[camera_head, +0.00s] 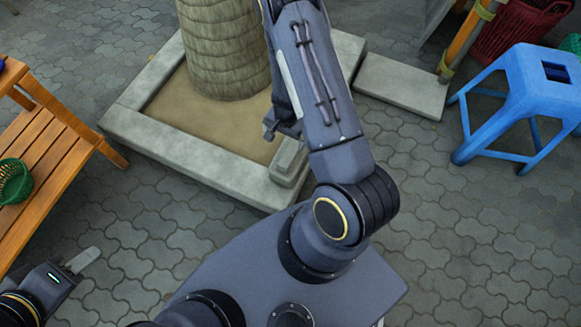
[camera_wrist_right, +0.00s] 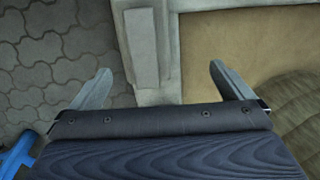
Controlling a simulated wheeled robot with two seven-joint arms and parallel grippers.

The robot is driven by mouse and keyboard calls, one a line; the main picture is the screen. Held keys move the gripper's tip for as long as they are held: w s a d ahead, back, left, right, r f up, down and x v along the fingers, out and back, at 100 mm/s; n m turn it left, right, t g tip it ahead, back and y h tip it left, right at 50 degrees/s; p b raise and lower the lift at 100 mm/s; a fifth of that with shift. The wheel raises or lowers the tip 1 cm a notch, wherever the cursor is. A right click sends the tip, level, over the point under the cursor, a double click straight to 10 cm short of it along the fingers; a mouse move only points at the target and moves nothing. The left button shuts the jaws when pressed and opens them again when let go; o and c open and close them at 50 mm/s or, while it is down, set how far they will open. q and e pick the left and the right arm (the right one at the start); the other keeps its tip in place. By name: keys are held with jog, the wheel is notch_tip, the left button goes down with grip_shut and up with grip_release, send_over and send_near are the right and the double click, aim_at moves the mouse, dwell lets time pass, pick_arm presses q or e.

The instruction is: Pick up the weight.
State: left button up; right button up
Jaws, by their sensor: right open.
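The weight looks to be the grey oblong stone block (camera_head: 290,160) on the near right corner of the planter's stone rim; no other object looks like a weight. In the right wrist view the block (camera_wrist_right: 141,47) lies ahead of my right gripper (camera_wrist_right: 159,77), nearer its left finger. That gripper is open, with nothing between its fingers. In the head view my right arm hides most of it. My left gripper (camera_head: 84,260) is at the lower left, far from the block; only one finger shows clearly.
The stone planter rim (camera_head: 150,140) surrounds sandy soil and a thick trunk (camera_head: 222,50). A blue stool (camera_head: 525,90) stands at the right. A wooden bench (camera_head: 50,160) with a green basket (camera_head: 14,181) is at the left. Paved floor between them is clear.

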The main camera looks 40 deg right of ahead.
aim_at(290, 152)
jog(key=shift+h, duration=0.3)
jog(key=f, duration=0.2)
jog(key=s+f+b, duration=0.1)
jog(key=f, duration=0.1)
jog(key=d+f, duration=0.1)
jog(key=f, duration=0.1)
jog(key=shift+s+f+b, duration=0.2)
jog(key=shift+f+b, duration=0.2)
notch_tip(290, 152, down, 6)
jog(key=b, duration=0.3)
jog(key=shift+s+d+r, duration=0.15)
jog(key=shift+r, duration=0.05)
pick_arm(q)
notch_tip(290, 152, down, 6)
jog(key=shift+r, duration=0.1)
pick_arm(e)
jog(key=shift+r, duration=0.1)
jog(key=c, duration=1.8)
jog(key=shift+r, duration=0.1)
jog(key=shift+c, duration=0.4)
